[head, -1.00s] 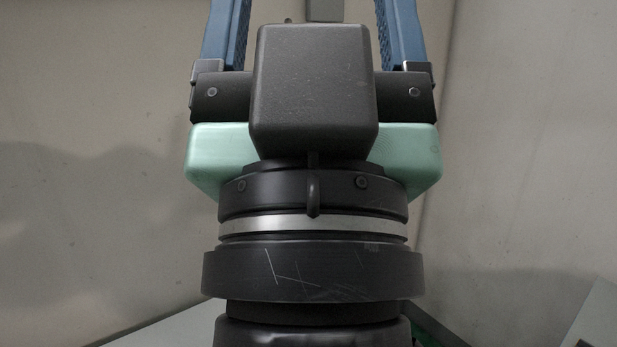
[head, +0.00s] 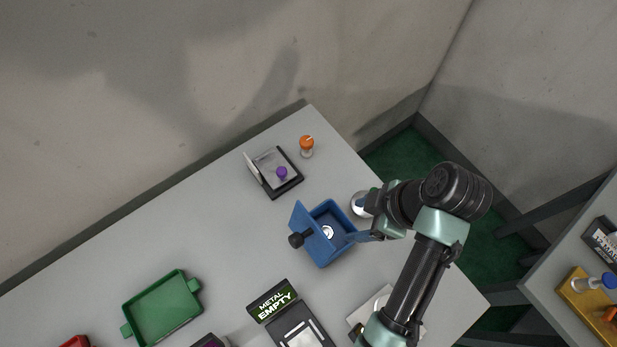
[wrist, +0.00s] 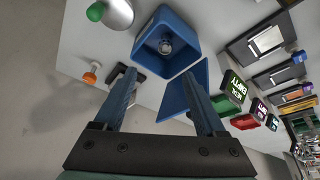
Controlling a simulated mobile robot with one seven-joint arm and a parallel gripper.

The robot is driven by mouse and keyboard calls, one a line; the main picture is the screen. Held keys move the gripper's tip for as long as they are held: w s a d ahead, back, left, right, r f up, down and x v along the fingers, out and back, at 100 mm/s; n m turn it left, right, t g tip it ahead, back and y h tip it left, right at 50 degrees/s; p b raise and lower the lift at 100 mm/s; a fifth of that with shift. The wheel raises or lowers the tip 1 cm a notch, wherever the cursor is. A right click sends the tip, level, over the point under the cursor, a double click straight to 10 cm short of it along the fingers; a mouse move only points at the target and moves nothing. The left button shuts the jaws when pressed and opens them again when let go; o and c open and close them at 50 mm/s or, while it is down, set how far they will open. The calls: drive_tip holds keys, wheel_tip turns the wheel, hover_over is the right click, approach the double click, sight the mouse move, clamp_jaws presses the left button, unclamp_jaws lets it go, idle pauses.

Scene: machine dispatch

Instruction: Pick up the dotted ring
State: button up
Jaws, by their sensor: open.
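A small pale ring with dark marks (head: 327,232) lies inside the open blue box (head: 346,222); I take it for the dotted ring. In the wrist view it is a small grey round shape (wrist: 165,47) on the floor of the blue box (wrist: 146,32), its dots too small to make out. The box lid (head: 301,219) stands open on the left in the head view. My gripper (head: 370,236) is at the right side of the box in the head view. In the wrist view my gripper (wrist: 158,76) is open and empty, its fingers pointing toward the box.
A silver cylinder (head: 358,204) stands close beside the box. An orange-topped peg (head: 306,144) and a dark-framed stand with a purple knob (head: 281,172) are behind it. A green tray (head: 160,308) and a "METAL EMPTY" sign (head: 272,302) are toward the front. The table's left middle is clear.

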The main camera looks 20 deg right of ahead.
hover_over(330, 236)
drive_tip(key=s+d, duration=0.1)
drive_tip(key=s, duration=0.1)
wheel_tip(330, 236, down, 7)
drive_tip(key=shift+w+d+p+x, duration=0.1)
drive_tip(key=shift+w+p+x, duration=0.05)
drive_tip(key=shift+x, duration=0.8)
drive_tip(key=shift+w+d+p+x, duration=0.1)
drive_tip(key=shift+w+p+x, duration=0.1)
drive_tip(key=shift+x, duration=0.7)
drive_tip(key=shift+w+d+p+x, duration=0.1)
drive_tip(key=shift+p+x, duration=0.05)
drive_tip(key=shift+x, duration=0.8)
drive_tip(key=shift+c, duration=0.3)
clamp_jaws()
